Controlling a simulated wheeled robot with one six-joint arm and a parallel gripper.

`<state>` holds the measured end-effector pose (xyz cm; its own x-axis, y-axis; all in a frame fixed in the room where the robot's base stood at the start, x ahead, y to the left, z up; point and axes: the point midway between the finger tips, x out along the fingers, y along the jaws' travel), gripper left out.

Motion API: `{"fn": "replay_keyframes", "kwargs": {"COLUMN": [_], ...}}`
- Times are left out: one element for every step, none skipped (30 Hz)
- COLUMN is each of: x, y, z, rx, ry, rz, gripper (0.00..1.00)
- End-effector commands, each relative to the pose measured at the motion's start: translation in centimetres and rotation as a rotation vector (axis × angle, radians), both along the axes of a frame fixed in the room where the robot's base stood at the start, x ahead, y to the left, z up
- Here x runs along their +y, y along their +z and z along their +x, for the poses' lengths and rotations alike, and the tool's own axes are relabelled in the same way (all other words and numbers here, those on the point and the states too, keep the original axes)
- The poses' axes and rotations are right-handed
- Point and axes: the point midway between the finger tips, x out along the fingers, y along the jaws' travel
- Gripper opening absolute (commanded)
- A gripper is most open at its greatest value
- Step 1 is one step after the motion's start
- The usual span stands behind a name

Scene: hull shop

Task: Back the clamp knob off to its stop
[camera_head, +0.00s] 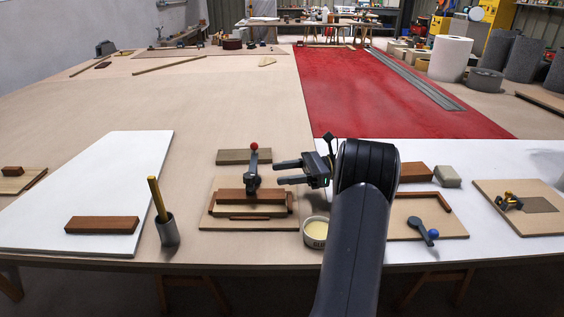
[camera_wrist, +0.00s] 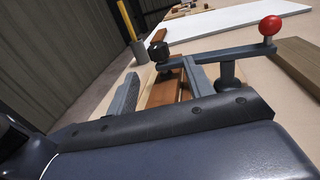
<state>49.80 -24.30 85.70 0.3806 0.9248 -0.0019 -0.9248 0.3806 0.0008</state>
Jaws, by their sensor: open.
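The clamp (camera_head: 252,168) stands at a small board with brown wood blocks, and its lever ends in a red ball (camera_head: 254,146). In the wrist view the red ball (camera_wrist: 270,25) is at upper right. A black knob (camera_wrist: 158,49) sits at the far end of the clamp's grey arm (camera_wrist: 215,54), above a brown block (camera_wrist: 164,92). My gripper (camera_head: 279,172) is open and points left at the clamp from its right side. In the wrist view my gripper (camera_wrist: 160,72) has its fingers apart and empty, with the knob beyond the gap between them. I cannot tell the exact distance.
A glue pot (camera_head: 315,232) stands just below my gripper. A grey cup (camera_head: 167,231) with a yellow stick stands left of the clamp. Right of my arm, a board carries a blue-ball lever (camera_head: 433,234). The white panel (camera_head: 85,190) at left is mostly clear.

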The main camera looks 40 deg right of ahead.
Motion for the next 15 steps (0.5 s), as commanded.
{"fn": "replay_keyframes", "kwargs": {"x": [-0.18,-0.26,-0.36,-0.44,-0.49,-0.56,-0.61,-0.66,-0.72,-0.74,-0.77,-0.81,-0.84,-0.85,-0.87], "y": [0.62,0.63,0.61,0.58,0.57,0.55,0.52,0.48,0.42,0.38,0.35,0.32,0.28,0.25,0.2], "z": [-0.08,-0.13,-0.18,-0.22,-0.27,-0.34,-0.38,-0.42,-0.47,-0.5,-0.53,-0.57,-0.59,-0.62,-0.64], "rx": [0.002,0.002,0.001,0.001,0.001,0.001,0.001,0.0,0.001,0.001,0.001,0.0,-0.001,-0.001,-0.002], "ry": [-0.001,-0.001,-0.001,-0.001,-0.001,0.0,0.0,0.001,0.001,0.001,0.001,0.001,0.002,0.002,0.002], "rz": [0.002,0.002,0.003,0.003,0.003,0.003,0.003,0.002,0.003,0.003,0.003,0.002,0.003,0.003,0.002], "gripper": [0.49,0.49,0.49,0.49,0.49,0.49,0.49,0.49,0.49,0.49,0.49,0.49,0.49,0.49,0.49]}}
